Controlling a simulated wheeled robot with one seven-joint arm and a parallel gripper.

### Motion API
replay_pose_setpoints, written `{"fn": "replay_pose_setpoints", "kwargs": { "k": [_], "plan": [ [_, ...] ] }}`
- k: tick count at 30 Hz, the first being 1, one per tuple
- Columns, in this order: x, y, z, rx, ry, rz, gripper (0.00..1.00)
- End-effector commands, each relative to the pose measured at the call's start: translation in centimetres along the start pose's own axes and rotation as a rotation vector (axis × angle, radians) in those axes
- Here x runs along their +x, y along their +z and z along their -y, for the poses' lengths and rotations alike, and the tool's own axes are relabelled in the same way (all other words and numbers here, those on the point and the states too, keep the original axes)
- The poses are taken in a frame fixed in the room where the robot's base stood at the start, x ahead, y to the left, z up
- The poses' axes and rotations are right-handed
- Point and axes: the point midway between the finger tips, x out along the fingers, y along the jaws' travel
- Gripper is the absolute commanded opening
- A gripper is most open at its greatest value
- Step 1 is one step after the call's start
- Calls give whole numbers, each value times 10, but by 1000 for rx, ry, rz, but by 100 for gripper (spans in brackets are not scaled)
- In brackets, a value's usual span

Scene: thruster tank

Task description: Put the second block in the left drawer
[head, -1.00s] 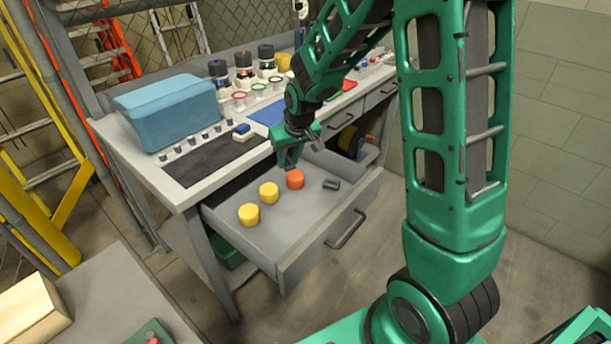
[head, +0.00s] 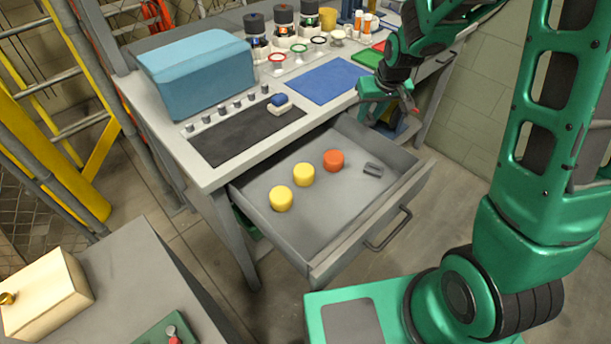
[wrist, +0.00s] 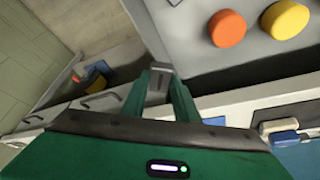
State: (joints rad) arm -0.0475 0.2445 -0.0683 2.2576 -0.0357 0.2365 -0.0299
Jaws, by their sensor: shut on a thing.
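My gripper (head: 382,106) is near the back right corner of the open left drawer (head: 345,243), apart from the pieces inside. In the wrist view its fingers (wrist: 159,88) are shut on a small grey block (wrist: 157,82), mostly hidden between them. The drawer holds two yellow round pieces (head: 281,198) (head: 304,175), an orange round piece (head: 333,160) and a small dark grey piece (head: 372,169) near its right side. The wrist view shows the orange piece (wrist: 227,28) and one yellow piece (wrist: 286,19).
The workbench carries a blue box (head: 198,75), a dark mat (head: 240,135), a blue-topped white block (head: 281,103) and a blue mat (head: 322,80). Another closed drawer (head: 446,60) is at the right. A grey table (head: 125,280) with a cream block (head: 45,290) stands at front left.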

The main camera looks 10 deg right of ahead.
Motion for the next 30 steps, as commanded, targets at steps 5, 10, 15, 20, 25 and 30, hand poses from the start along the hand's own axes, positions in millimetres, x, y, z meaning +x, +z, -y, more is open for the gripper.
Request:
{"fn": "replay_pose_setpoints", "kwargs": {
  "k": [5,10,15,20,25,30],
  "plan": [
    [-10,21,51,-165,-74,3,0],
    [-24,51,106,-365,-155,1,0],
    [-33,72,137,-489,-201,-2,0],
    [-25,74,132,-515,-212,1,0],
    [-1,68,103,-511,-211,2,0],
    [23,61,73,-511,-211,2,0]
  ]
}}
